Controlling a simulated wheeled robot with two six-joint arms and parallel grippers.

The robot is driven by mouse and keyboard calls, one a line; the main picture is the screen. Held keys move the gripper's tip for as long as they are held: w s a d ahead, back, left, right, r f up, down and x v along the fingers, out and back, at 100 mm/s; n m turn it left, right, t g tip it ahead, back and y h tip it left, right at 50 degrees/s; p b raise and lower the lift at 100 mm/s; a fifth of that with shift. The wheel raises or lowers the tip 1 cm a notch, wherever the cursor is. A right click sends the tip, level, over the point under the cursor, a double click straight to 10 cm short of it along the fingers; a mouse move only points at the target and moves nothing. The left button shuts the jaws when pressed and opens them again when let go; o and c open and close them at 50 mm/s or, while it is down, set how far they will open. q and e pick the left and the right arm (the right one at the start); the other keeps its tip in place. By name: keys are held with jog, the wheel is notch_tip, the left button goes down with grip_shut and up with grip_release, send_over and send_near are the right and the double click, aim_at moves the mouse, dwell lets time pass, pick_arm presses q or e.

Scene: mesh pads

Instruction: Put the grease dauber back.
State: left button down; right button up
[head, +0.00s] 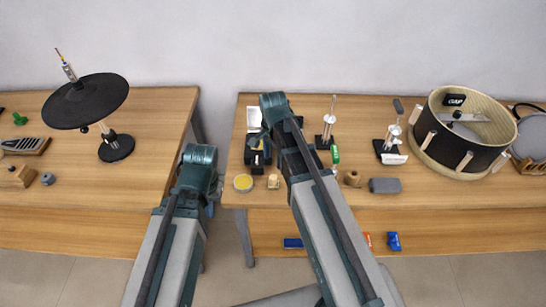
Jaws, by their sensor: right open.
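I cannot pick out the grease dauber for certain; it may be hidden or too small to tell.
The right table (430,190) holds a drum (462,135), two metal stands (326,135) (391,143), a green bottle-like thing (335,155), a small tan piece (273,182) and a grey block (384,186). The left table (80,190) holds a black cymbal-like disc (85,101) on a stand.

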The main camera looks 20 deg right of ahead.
pick_arm(q)
jog(key=shift+r, duration=0.25)
pick_arm(e)
jog(key=s+a+n+h, duration=0.1)
jog(key=s+a+n, duration=0.9)
jog(key=s+n, duration=0.4)
jog(key=shift+s+a+r+n, duration=0.15)
jog(key=shift+a+r+n, duration=0.15)
jog(key=shift+n, duration=0.7)
